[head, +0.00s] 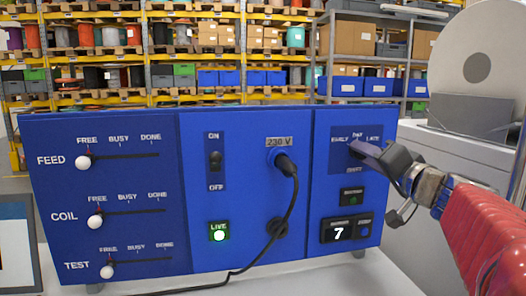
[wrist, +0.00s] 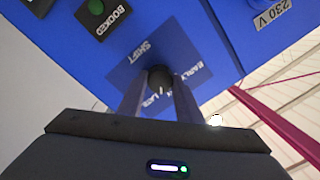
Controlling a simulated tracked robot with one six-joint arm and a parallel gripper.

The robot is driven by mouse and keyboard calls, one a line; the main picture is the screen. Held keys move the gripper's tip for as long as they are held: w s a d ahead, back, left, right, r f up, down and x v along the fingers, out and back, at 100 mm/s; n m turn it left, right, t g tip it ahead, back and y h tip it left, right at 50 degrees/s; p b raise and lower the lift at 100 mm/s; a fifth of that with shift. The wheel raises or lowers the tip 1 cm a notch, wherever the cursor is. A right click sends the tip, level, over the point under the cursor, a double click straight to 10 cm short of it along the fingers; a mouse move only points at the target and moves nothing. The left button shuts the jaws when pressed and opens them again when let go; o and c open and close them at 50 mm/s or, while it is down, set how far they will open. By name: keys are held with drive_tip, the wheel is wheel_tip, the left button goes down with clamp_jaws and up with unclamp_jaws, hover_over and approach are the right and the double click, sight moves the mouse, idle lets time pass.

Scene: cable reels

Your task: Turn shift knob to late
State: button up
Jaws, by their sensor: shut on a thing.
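The dark round shift knob (wrist: 160,76) sits on a darker blue square plate (head: 341,164) at the upper right of the blue panel. My gripper (head: 357,147) reaches in from the right and covers the knob in the head view. In the wrist view my gripper (wrist: 158,92) is shut on the knob, one finger on each side. A small pale mark on the knob points down in that view, roughly toward the LATE label (wrist: 153,102); its exact setting is unclear. EARLY shows at the right, and DAY is hidden there but readable in the head view.
Beside the plate, a black cable plug (head: 284,163) sits in the 230 V socket, its cable hanging down. Below are a green BOOKED button (head: 349,195) and a display (head: 338,231) reading 7. Three sliders are at left. A large reel (head: 476,68) stands behind my arm.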

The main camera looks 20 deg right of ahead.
drive_tip(key=m, duration=0.5)
drive_tip(key=shift+d+f, duration=0.1)
drive_tip(key=shift+f, duration=0.05)
idle(0.4)
drive_tip(key=o, duration=1)
drive_tip(key=shift+o, duration=0.2)
drive_tip(key=shift+s, duration=0.1)
